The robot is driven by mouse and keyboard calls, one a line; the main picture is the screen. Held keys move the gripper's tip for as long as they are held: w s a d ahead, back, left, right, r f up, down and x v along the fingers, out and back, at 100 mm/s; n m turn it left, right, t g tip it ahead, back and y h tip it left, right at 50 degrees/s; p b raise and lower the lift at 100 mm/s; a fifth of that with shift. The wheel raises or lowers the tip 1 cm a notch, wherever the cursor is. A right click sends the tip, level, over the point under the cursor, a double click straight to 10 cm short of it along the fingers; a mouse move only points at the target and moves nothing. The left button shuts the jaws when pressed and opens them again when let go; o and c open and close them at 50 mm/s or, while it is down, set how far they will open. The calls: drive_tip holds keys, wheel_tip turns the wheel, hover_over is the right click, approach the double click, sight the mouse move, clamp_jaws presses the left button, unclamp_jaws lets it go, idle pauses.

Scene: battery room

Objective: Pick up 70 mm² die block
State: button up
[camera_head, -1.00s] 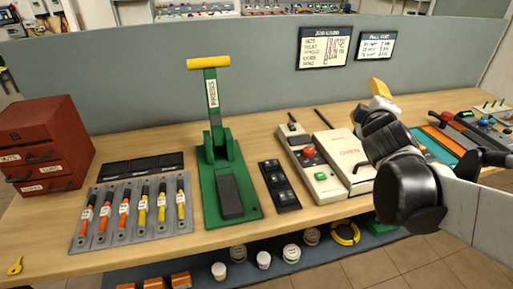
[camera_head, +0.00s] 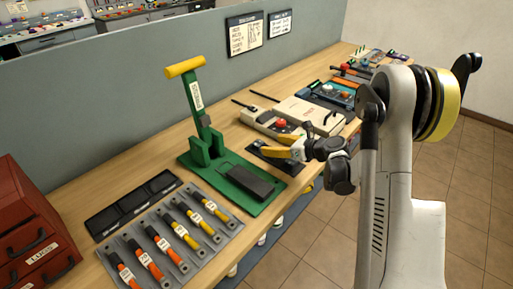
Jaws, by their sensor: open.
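A dark die rack (camera_head: 256,154) lies on the bench just right of the green press. Small dark blocks sat in it a second ago, but my gripper now covers much of it. I cannot read any size marking, so I cannot tell which is the 70 mm² die block. My gripper (camera_head: 280,147), with yellow fingers, is open and reaches in from the right over or close to the rack. I cannot tell its height above the rack, and nothing shows between its fingers.
The green press (camera_head: 235,180) with its upright yellow-handled lever (camera_head: 186,67) stands left of my gripper. A grey tray of cable lugs (camera_head: 178,240), a black slotted tray (camera_head: 135,205) and a red drawer cabinet (camera_head: 30,225) lie farther left. A beige case (camera_head: 308,115) stands behind my gripper.

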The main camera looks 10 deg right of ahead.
sight(257, 141)
drive_tip(key=b+x, duration=0.1)
drive_tip(key=x, duration=0.2)
drive_tip(key=b+x, duration=0.1)
drive_tip(key=x, duration=0.2)
drive_tip(key=d+b+x, duration=0.1)
drive_tip(key=x, duration=0.3)
drive_tip(key=shift+w+f+b, duration=0.1)
drive_tip(key=shift+w+b, duration=0.15)
drive_tip(key=shift+b, duration=0.05)
drive_tip(key=shift+s, duration=0.1)
clamp_jaws()
